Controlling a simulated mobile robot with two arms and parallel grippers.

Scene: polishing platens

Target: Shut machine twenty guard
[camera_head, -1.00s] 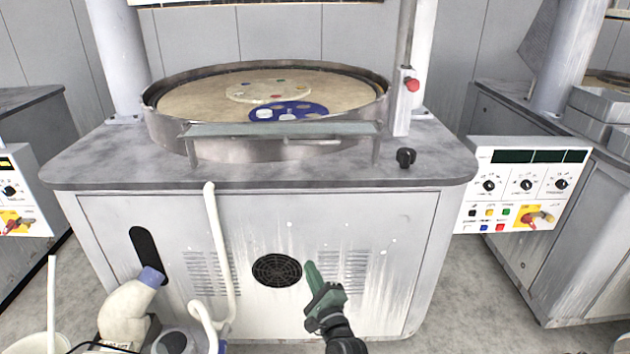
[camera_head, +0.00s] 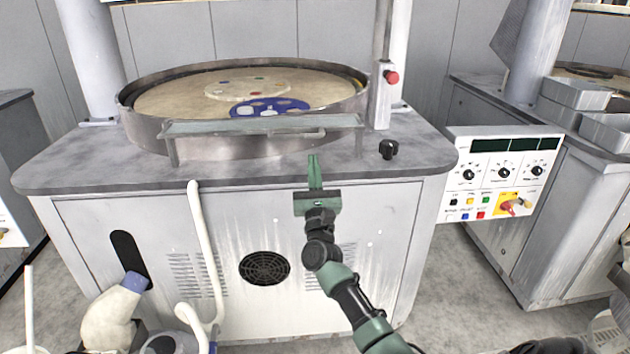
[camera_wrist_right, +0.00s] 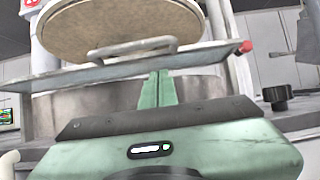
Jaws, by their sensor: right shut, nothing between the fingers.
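The guard (camera_head: 230,127) is a grey, narrow-looking panel on short posts along the front of the round platen basin (camera_head: 150,128). A bar handle (camera_head: 290,134) is on it; in the right wrist view the handle (camera_wrist_right: 135,48) stands on the panel (camera_wrist_right: 75,77). My right gripper (camera_head: 314,158) is shut and empty, pointing up before the worktop's front edge, below the handle's right part. In the right wrist view its fingertips (camera_wrist_right: 162,73) appear just below the panel's edge; contact cannot be told. My left gripper is not in view.
A black knob (camera_head: 388,149) and a post with a red button (camera_head: 391,77) stand right of the guard. A control panel (camera_head: 500,172) is further right. A white hose (camera_head: 203,240) hangs down the cabinet front. The platen carries a blue disc (camera_head: 268,107) and a pale disc.

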